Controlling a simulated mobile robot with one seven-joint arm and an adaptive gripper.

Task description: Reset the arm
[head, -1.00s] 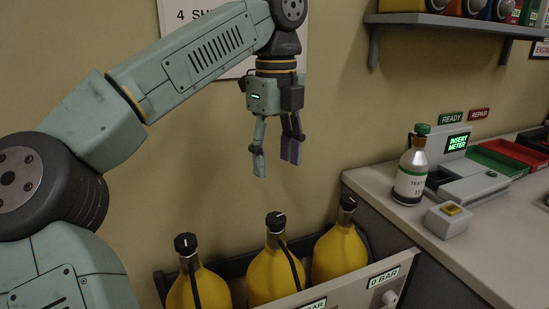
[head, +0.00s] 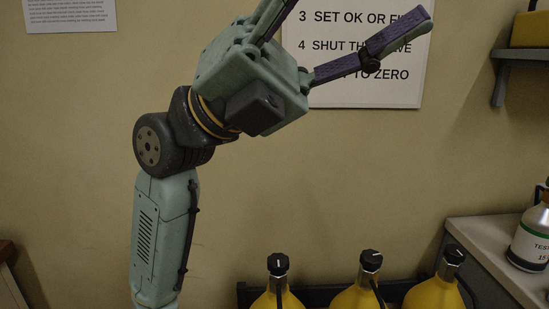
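My arm (head: 163,235) stands up at the left of the head view, pale green with a dark wrist joint. My gripper (head: 345,20) is raised in front of the wall, tilted up and to the right. Its dark-padded fingers are spread wide apart, and I see nothing between them. The upper finger is partly cut off by the top edge. The gripper covers part of a printed wall sign (head: 352,87).
Several yellow bottles with black caps, one of them here (head: 278,290), stand in a rack at the bottom. A counter (head: 480,236) with a silver bottle (head: 530,240) is at the right edge. A shelf (head: 520,54) is at upper right.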

